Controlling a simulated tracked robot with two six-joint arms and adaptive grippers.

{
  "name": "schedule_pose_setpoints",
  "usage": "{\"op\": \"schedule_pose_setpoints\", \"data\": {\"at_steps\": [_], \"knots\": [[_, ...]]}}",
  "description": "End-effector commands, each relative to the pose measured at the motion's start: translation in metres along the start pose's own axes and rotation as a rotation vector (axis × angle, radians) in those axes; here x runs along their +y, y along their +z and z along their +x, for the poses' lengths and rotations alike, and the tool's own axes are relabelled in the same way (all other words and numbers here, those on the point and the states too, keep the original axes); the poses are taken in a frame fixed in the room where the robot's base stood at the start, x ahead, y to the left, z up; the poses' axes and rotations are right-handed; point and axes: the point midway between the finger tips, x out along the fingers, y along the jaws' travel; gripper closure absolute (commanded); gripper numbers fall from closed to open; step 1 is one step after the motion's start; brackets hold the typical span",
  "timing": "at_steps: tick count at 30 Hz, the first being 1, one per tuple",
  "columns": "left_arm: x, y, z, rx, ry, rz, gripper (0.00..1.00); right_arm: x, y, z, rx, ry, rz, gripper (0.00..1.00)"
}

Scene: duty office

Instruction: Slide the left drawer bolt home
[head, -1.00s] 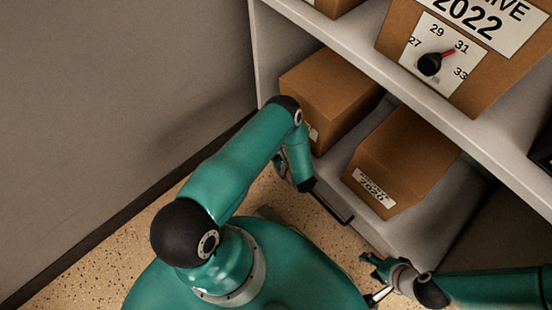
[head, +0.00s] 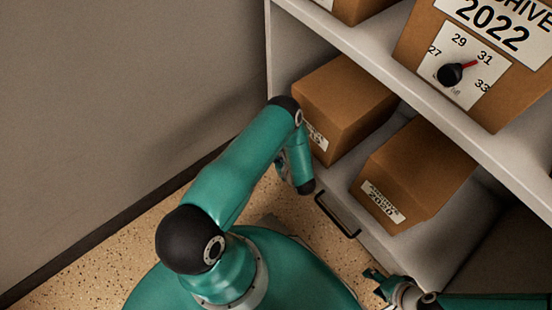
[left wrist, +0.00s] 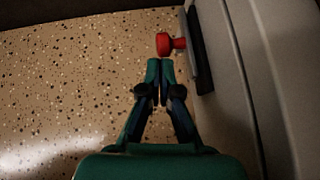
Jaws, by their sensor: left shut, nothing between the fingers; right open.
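The left drawer bolt's red knob (left wrist: 166,44) shows in the left wrist view, sticking out to the left of a dark plate (left wrist: 198,62) on the pale drawer front. My left gripper (left wrist: 160,66) is shut and empty, its fingertips just below the knob in the picture. I cannot tell whether they touch it. In the head view my left arm hides the bolt, and the left fingers do not show clearly. My right gripper (head: 376,284) is open and empty, low at the right of the head view, below the drawer front.
A black handle (head: 337,216) is on the pale drawer (head: 352,166) front. Two cardboard boxes (head: 345,103) (head: 418,172) stand there below the shelf (head: 400,78). A box marked 2022 (head: 415,38) with a black dial (head: 450,75) is above. Speckled floor (left wrist: 70,90) is clear left of the bolt.

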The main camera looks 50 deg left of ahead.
Motion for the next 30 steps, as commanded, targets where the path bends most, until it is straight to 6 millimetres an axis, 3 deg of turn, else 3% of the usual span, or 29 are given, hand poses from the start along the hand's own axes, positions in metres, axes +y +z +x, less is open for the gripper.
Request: {"op": "schedule_pose_setpoints", "data": {"at_steps": [5,12,18,30], "knots": [[-0.003,-0.028,-0.02,0.009,-0.008,0.013,1.0,0.003,0.0,0.009,0.0,0.0,0.0,0.49],[-0.004,-0.023,-0.078,0.008,-0.011,0.015,1.0,-0.005,0.0,-0.015,0.0,0.0,0.0,0.49],[-0.004,-0.024,-0.11,0.009,-0.01,0.013,1.0,-0.009,0.0,-0.024,0.0,0.0,0.0,0.49],[-0.003,-0.026,-0.123,0.01,-0.007,0.011,1.0,-0.009,0.0,-0.026,0.0,0.0,0.0,0.49]]}}
